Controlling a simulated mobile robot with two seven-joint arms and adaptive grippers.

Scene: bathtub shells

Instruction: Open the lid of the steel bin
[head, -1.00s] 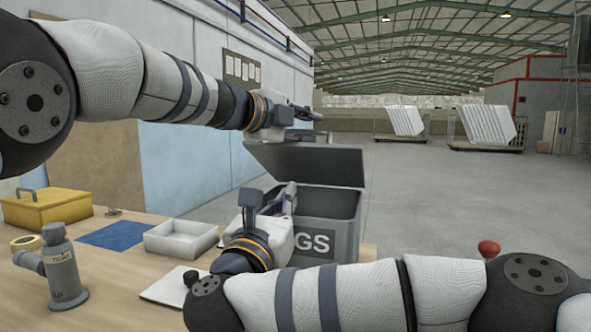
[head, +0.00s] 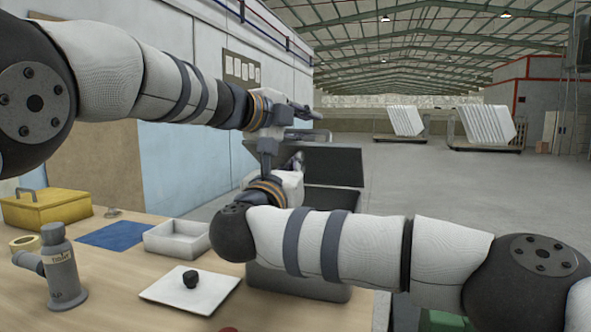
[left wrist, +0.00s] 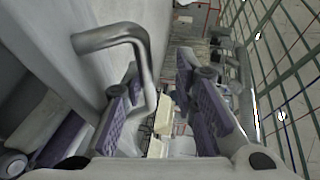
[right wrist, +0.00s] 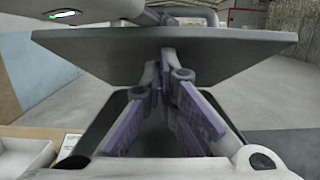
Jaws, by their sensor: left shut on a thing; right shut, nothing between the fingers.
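My left gripper (head: 314,125) is above the lid. In the left wrist view it (left wrist: 163,100) is shut on a bent metal handle (left wrist: 125,38) beside a grey surface. My right gripper (right wrist: 163,75) is shut and empty, its fingertips close to the lid above the opening; contact is unclear. In the head view its fingers are largely hidden.
Open floor lies right of the bin.

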